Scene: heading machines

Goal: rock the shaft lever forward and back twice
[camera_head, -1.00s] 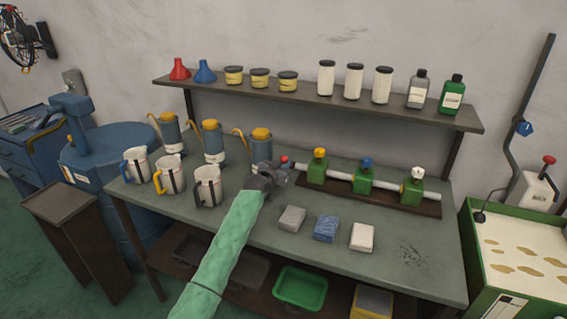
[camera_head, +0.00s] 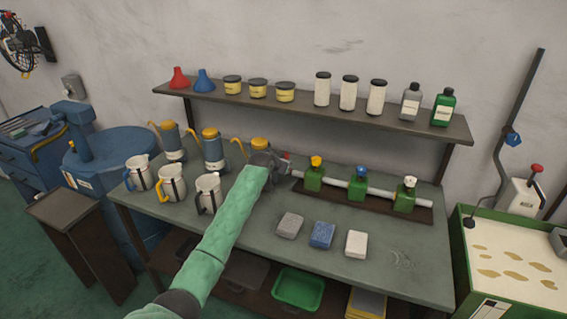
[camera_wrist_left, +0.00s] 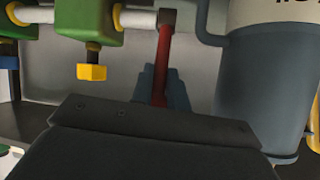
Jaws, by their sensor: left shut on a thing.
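The shaft lever is a red bar at the left end of a pale shaft; it shows in the left wrist view (camera_wrist_left: 163,62). Its red end shows small in the head view (camera_head: 285,156). The shaft (camera_head: 336,181) runs through green blocks with orange, blue and white knobs. My left gripper (camera_head: 279,165) is shut on the lever, which rises between its blue-grey fingers in the left wrist view (camera_wrist_left: 160,86). In the head view the gripper's dark body and green-sleeved arm hide much of the lever. My right gripper is out of view.
An oil can with a yellow cap (camera_head: 259,146) stands close behind my left gripper. White jugs (camera_head: 208,192) stand left of the arm. Grey, blue and white blocks (camera_head: 322,235) lie in front of the shaft. A shelf (camera_head: 320,112) of jars and bottles hangs above.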

